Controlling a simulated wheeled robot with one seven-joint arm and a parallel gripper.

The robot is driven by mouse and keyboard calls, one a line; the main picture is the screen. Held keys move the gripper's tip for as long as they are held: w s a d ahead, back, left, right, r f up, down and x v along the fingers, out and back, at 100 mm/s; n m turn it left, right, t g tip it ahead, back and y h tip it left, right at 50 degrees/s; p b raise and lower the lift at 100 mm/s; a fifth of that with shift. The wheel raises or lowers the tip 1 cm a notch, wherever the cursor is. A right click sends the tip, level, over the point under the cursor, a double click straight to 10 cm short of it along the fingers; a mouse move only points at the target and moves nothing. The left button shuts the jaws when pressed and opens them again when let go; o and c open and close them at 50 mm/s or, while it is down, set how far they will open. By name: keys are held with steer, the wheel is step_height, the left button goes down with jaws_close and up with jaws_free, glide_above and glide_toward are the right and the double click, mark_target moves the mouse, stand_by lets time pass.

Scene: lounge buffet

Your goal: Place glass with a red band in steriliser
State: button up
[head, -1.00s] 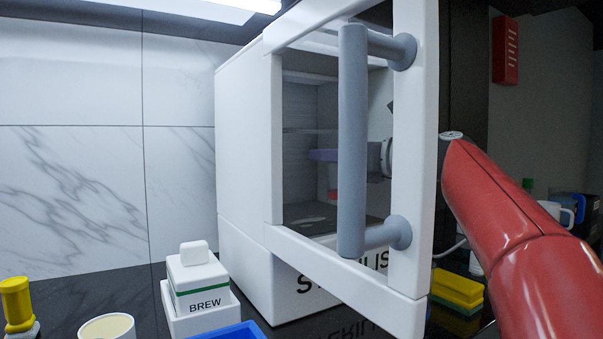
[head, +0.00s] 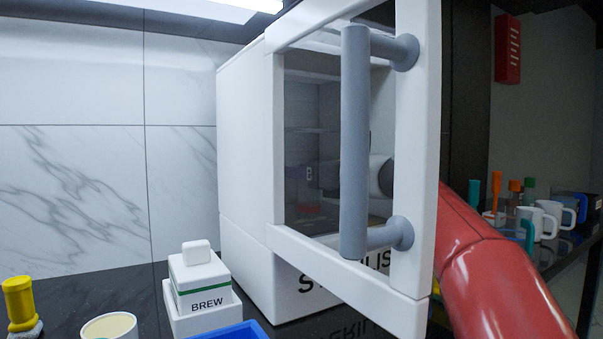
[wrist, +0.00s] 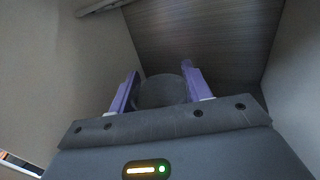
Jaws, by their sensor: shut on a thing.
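The steriliser (head: 244,150) is a white cabinet in the head view. Its windowed door (head: 418,150) with a grey bar handle (head: 354,140) stands open toward me. My gripper (head: 300,173) shows dimly through the window, inside the chamber. A red patch below it is the band of the glass (head: 307,208); the rest of the glass is hard to make out. In the wrist view my purple fingers are shut on the glass (wrist: 163,92), a dim round shape between them. It is low in the chamber; I cannot tell whether it touches the floor.
A white BREW box (head: 200,280), a blue tray (head: 232,332), a cream-topped cup (head: 108,328) and a yellow object (head: 20,303) stand on the dark counter at left. White mugs (head: 545,212) and coloured-handled tools stand at right behind my arm.

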steer(key=o, duration=1.1)
steer(key=shift+f, duration=0.1)
steer(key=shift+r, duration=0.2)
steer(key=b+v, duration=0.1)
steer(key=v, duration=1.1)
steer(key=shift+f+b, duration=0.1)
steer(key=shift+b, duration=0.2)
